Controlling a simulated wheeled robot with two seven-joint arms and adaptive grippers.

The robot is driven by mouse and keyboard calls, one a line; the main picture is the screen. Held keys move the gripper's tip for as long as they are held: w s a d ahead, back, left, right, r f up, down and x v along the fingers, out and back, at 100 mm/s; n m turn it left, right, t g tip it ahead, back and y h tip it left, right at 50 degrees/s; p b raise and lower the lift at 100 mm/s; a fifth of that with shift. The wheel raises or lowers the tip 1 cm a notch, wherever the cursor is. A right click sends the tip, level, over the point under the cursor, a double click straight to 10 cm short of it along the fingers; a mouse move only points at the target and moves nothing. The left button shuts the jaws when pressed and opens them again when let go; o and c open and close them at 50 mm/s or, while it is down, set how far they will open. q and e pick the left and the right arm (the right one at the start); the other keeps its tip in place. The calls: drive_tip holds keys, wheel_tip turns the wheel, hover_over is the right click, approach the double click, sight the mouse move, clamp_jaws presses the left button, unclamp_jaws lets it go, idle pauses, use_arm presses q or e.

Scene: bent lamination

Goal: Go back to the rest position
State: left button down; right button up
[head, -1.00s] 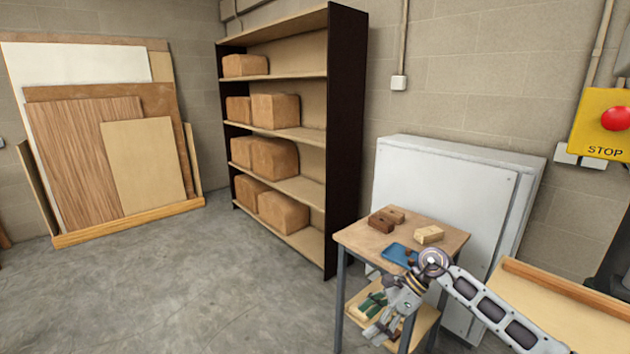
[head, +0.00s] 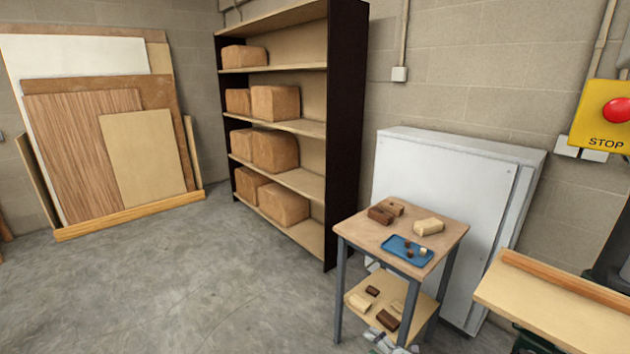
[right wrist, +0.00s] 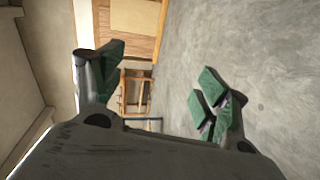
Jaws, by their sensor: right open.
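My right gripper (right wrist: 160,82) is open in the right wrist view, its green-padded fingers apart with nothing between them. Bare floor and some wooden furniture show beyond it. In the head view only a small grey part of my right arm or hand shows at the bottom edge, below the small table (head: 447,239). My left gripper is not in view.
The small table holds a blue tray (head: 394,242) with small pieces, dark blocks (head: 381,215) and a pale block (head: 428,226). More blocks lie on its lower shelf (head: 424,311). A bench (head: 545,305) stands right, a shelf rack (head: 342,130) behind. The floor left is clear.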

drive_tip(key=s+d+f+m+g+h, duration=0.1)
drive_tip(key=s+d+f+m+h, duration=0.5)
drive_tip(key=s+f, duration=0.55)
drive_tip(key=s+d+f+m+g+h, duration=0.25)
drive_tip(key=s+f+m, duration=0.55)
drive_tip(key=f, duration=0.6)
drive_tip(key=s+f+m+g, duration=0.2)
drive_tip(key=s+f+m, duration=0.1)
drive_tip(key=s, duration=0.9)
drive_tip(key=s+d+f+m+g+h, duration=0.1)
drive_tip(key=s+f, duration=0.5)
drive_tip(key=s, duration=0.6)
drive_tip(key=s+f+m+g+h, duration=0.1)
drive_tip(key=s+f+m+g, duration=0.3)
drive_tip(key=s, duration=0.7)
drive_tip(key=shift+s+d+f+m, duration=0.15)
drive_tip(key=shift+s+f+m, duration=0.2)
drive_tip(key=shift+f, duration=0.3)
